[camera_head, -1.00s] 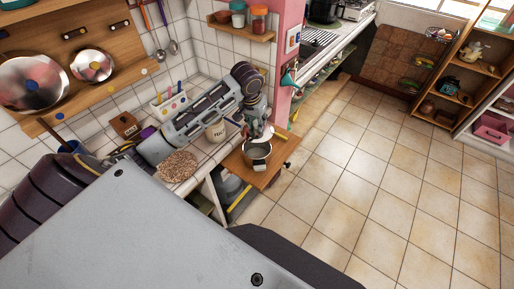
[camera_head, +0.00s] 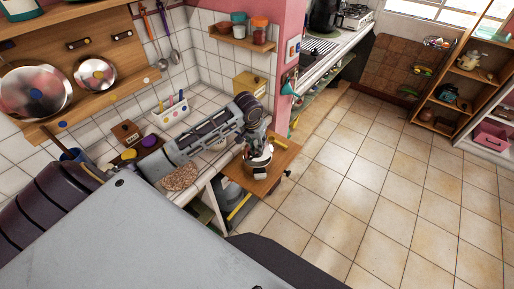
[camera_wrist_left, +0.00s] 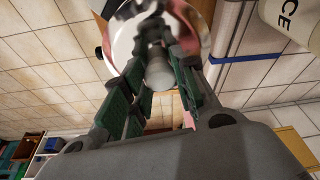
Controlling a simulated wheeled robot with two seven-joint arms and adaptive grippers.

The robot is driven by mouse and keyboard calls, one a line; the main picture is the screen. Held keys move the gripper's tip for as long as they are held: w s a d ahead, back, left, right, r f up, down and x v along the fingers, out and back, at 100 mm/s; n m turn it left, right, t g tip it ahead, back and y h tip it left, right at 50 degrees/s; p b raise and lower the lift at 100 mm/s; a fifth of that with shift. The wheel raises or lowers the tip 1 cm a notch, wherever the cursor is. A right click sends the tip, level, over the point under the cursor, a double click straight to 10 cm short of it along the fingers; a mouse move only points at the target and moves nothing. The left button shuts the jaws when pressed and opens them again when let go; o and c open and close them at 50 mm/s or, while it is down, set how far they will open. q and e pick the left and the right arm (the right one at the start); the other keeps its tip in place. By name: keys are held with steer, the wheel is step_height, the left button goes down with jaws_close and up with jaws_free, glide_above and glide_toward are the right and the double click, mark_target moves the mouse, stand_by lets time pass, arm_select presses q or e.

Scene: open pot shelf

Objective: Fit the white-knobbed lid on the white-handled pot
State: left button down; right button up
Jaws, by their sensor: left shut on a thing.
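My left gripper (camera_head: 257,142) reaches in from the left and points down over the white-handled pot. In the left wrist view, its green-padded fingers (camera_wrist_left: 160,88) are closed around the pale knob (camera_wrist_left: 158,72) of a shiny, reflective lid (camera_wrist_left: 122,42). The lid (camera_head: 257,157) shows small under the gripper, at the pot's top; I cannot tell whether it is seated or just above the rim. The pot's white handle (camera_head: 261,174) points toward the camera. Most of the pot is hidden by lid and gripper. My right gripper is not in view.
The pot stands on a wooden pull-out board (camera_head: 284,158). A woven mat (camera_head: 180,177) and a white utensil holder (camera_head: 172,112) are on the counter to the left. A wooden box (camera_head: 250,85) stands near the wall. Tiled floor (camera_head: 350,190) to the right is clear.

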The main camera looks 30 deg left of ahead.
mark_target(257, 148)
arm_select(q)
steer(key=shift+f+p, duration=0.3)
steer(key=shift+f, duration=1.55)
steer(key=shift+f, duration=0.15)
steer(key=c, duration=1.1)
jaws_free()
steer(key=shift+c, duration=0.2)
